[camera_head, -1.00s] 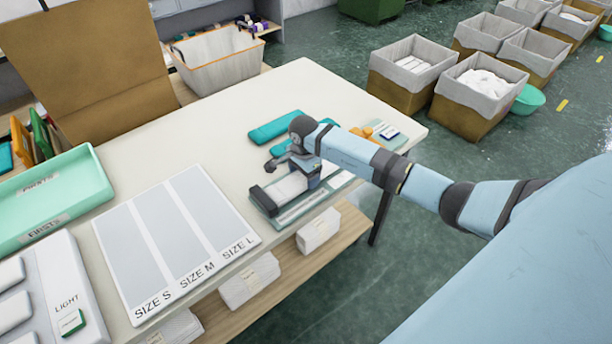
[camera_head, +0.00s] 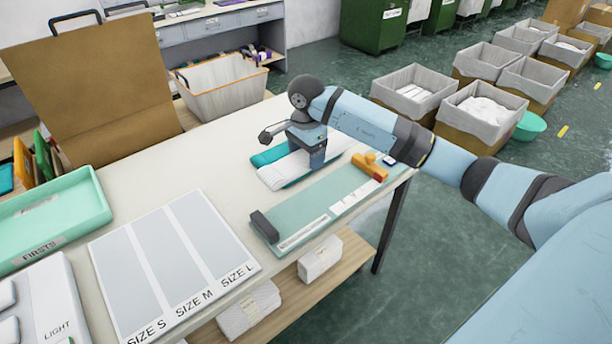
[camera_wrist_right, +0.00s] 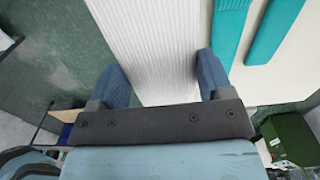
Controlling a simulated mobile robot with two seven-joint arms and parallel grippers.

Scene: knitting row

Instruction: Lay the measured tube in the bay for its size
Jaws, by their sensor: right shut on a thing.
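A white ribbed tube (camera_head: 272,176) is in my right gripper (camera_head: 304,158). In the right wrist view the tube (camera_wrist_right: 145,30) runs between the two fingers of the gripper (camera_wrist_right: 158,88). In the head view it is over or beside the teal pieces behind the measuring board (camera_head: 318,208); its height is hard to tell. The bay board has three grey strips, SIZE S (camera_head: 122,275), SIZE M (camera_head: 165,255) and SIZE L (camera_head: 203,232), all empty. My left gripper is out of view.
Teal pieces (camera_head: 262,157) lie behind the measuring board and also show in the wrist view (camera_wrist_right: 228,30). A mint FIRSTS tray (camera_head: 75,243) and a white LIGHT unit (camera_head: 45,300) stand at the left. Orange blocks (camera_head: 370,167) sit at the board's right end.

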